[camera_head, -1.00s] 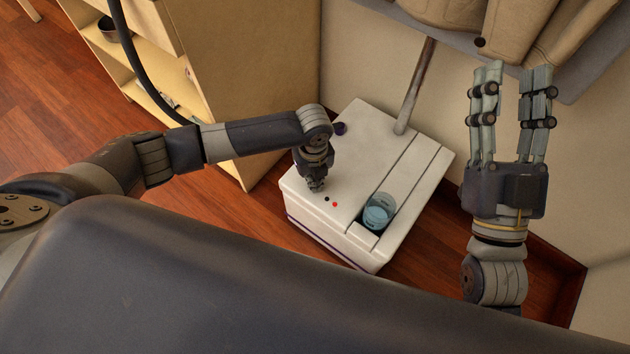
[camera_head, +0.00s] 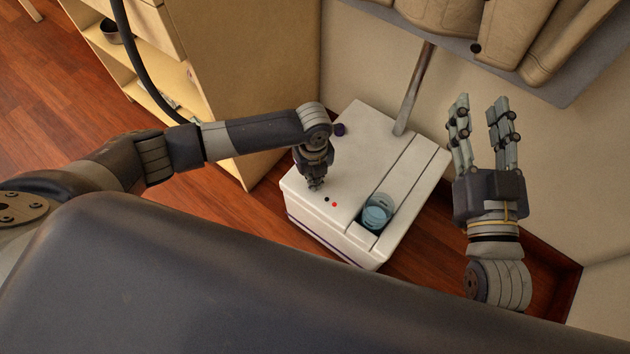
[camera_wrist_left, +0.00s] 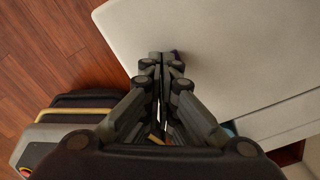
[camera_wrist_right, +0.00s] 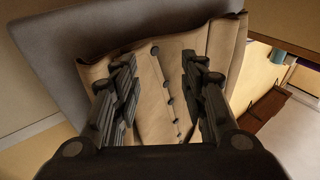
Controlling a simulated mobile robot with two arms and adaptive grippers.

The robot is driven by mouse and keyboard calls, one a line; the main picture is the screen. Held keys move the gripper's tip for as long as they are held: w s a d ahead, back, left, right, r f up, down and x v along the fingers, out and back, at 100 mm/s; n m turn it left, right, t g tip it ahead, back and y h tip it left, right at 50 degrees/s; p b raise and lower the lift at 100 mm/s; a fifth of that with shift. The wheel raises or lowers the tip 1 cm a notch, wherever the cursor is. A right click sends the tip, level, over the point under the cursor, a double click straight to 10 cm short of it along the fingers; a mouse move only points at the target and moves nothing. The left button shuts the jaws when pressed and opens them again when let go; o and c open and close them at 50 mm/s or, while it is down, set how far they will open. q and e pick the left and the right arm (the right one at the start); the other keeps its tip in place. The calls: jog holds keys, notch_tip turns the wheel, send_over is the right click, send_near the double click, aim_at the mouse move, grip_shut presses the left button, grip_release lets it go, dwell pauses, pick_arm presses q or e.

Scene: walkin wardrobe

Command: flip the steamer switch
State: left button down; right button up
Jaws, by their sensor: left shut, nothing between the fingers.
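The steamer is a white box (camera_head: 357,143) standing on the floor, with a pole rising from its back. A black dot (camera_head: 327,199) and a red dot (camera_head: 334,205) sit near its front edge; I cannot tell which is the switch. My left gripper (camera_head: 315,186) points down over the front left of the top, just left of the dots. It is shut and empty; whether it touches the surface is unclear. In the left wrist view its fingertips (camera_wrist_left: 162,58) meet over the white top. My right gripper (camera_head: 482,100) is open and empty, right of the steamer.
A clear container of bluish water (camera_head: 377,212) sits in a recess of the steamer. A wooden shelf unit (camera_head: 240,80) stands close behind my left arm.

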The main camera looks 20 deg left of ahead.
pick_arm(q)
jog(key=shift+r+p, duration=0.7)
jog(key=shift+p, duration=0.05)
jog(key=shift+r+p, duration=0.3)
jog(key=shift+p, duration=0.05)
jog(key=shift+r+p, duration=0.35)
jog(key=shift+p, duration=0.05)
pick_arm(e)
jog(key=shift+s+d+f+g+h, duration=0.95)
jog(key=shift+f+g, duration=1.1)
jog(key=shift+f, duration=1.35)
jog(key=shift+s+d+f+g+h, duration=0.5)
jog(key=shift+s+f+g, duration=0.7)
jog(key=shift+f+g, duration=1.55)
pick_arm(q)
jog(key=shift+r+p, duration=0.3)
jog(key=shift+p, duration=0.05)
jog(key=shift+r+p, duration=0.65)
jog(key=shift+p, duration=0.1)
jog(key=shift+r+p, duration=0.35)
pick_arm(e)
jog(key=s+d+f+g+h, duration=0.1)
jog(key=s+d+f+g, duration=0.1)
jog(key=s, duration=0.4)
jog(key=s+d+f+g, duration=0.2)
jog(key=s+f+g, duration=0.2)
jog(key=s+f, duration=0.2)
jog(key=shift+s+d+m+h, duration=0.35)
jog(key=shift+s+m, duration=0.05)
jog(key=shift+s, duration=0.3)
